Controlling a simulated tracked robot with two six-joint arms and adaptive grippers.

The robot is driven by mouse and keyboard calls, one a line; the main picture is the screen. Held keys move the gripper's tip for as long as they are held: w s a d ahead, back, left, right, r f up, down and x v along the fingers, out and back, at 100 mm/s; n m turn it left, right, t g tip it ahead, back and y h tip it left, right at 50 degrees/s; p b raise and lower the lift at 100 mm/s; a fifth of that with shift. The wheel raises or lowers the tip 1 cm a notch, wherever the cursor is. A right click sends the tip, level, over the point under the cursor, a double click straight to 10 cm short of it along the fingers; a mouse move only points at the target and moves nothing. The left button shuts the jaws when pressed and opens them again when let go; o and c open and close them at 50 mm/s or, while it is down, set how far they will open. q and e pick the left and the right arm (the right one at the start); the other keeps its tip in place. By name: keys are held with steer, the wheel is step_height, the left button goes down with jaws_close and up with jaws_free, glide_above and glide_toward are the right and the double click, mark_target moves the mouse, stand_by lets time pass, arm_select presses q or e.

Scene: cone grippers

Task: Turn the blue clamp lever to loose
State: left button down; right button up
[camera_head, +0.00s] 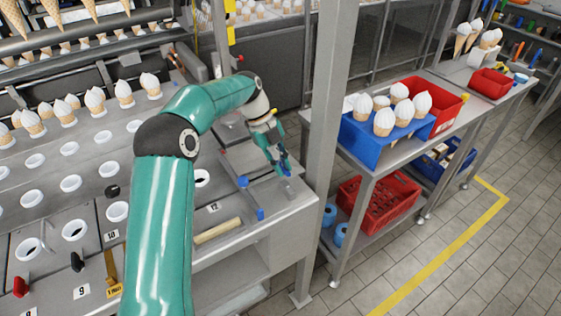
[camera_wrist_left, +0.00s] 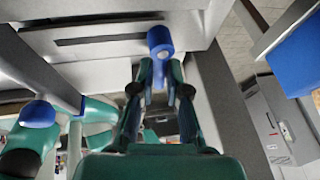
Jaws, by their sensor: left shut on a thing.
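My left gripper (camera_head: 279,157) reaches down at the right end of the grey machine bench, with its arm arching over from the left. In the left wrist view its two fingers (camera_wrist_left: 158,78) are closed on a blue lever (camera_wrist_left: 160,42) with a rounded blue knob. The knob sticks out past the fingertips, and the fingers hide part of the shaft. In the head view the blue piece (camera_head: 286,168) at the fingertips is small and partly covered. I cannot tell the lever's loose or tight position. My right gripper is not in view.
A second blue knob (camera_wrist_left: 38,113) is left of the gripper in the wrist view; blue fittings (camera_head: 242,182) also show on the bench. A steel post (camera_head: 328,120) stands close right of the gripper. Beyond it, a shelf holds a blue box (camera_head: 362,137) with ice-cream cones.

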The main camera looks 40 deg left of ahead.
arm_select(q)
steer(key=shift+w+a+r, duration=0.15)
steer(key=shift+a+r, duration=0.05)
steer(key=shift+a, duration=0.05)
steer(key=c, duration=1.2)
jaws_free()
steer(key=shift+f, duration=0.15)
steer(key=shift+d, duration=0.1)
steer(key=v, duration=1.2)
